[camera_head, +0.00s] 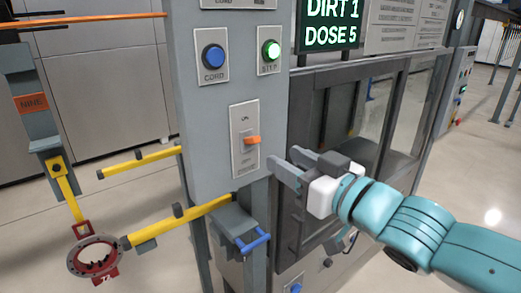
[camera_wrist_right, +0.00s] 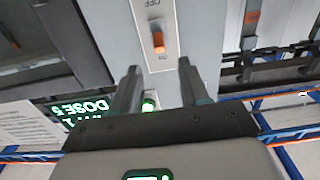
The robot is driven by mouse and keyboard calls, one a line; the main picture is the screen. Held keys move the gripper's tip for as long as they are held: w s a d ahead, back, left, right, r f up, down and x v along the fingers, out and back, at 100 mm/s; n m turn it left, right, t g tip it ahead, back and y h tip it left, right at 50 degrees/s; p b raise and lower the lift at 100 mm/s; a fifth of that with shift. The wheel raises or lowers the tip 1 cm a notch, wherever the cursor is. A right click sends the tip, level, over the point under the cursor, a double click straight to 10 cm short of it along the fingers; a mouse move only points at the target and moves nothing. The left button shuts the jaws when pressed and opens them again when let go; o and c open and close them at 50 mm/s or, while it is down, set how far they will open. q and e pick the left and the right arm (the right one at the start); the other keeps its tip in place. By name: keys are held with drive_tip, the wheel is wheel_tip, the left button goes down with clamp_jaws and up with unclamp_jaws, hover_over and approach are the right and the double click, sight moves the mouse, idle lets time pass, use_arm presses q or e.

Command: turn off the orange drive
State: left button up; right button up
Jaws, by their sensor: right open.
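The orange drive switch is a small orange lever (camera_head: 252,140) on a pale plate (camera_head: 240,118) on the front of the grey cabinet. The plate reads ON at its top; the lower label is too small to read in the head view. In the right wrist view, upside down, the lever (camera_wrist_right: 158,42) stands out from the plate, with OFF at the picture's top edge. I cannot tell its setting for sure. My right gripper (camera_head: 283,157) is open and empty, just right of and slightly below the lever. Its fingers (camera_wrist_right: 159,66) point towards the lever, apart from it. My left gripper is not in view.
Above the switch are a blue CORD button (camera_head: 214,56) and a lit green button (camera_head: 271,50). A green-lettered display (camera_head: 331,25) reads DIRT 1, DOSE 5. A glazed grey enclosure (camera_head: 345,110) stands to the right. Yellow bars (camera_head: 180,219) and a red ring (camera_head: 95,258) lie left.

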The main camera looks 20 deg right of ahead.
sight(258, 142)
drive_tip(key=x, duration=0.8)
drive_tip(key=shift+w+a, duration=0.15)
drive_tip(key=shift+w, duration=0.25)
drive_tip(key=shift+f+b, duration=0.1)
drive_tip(key=shift+b, duration=0.25)
clamp_jaws()
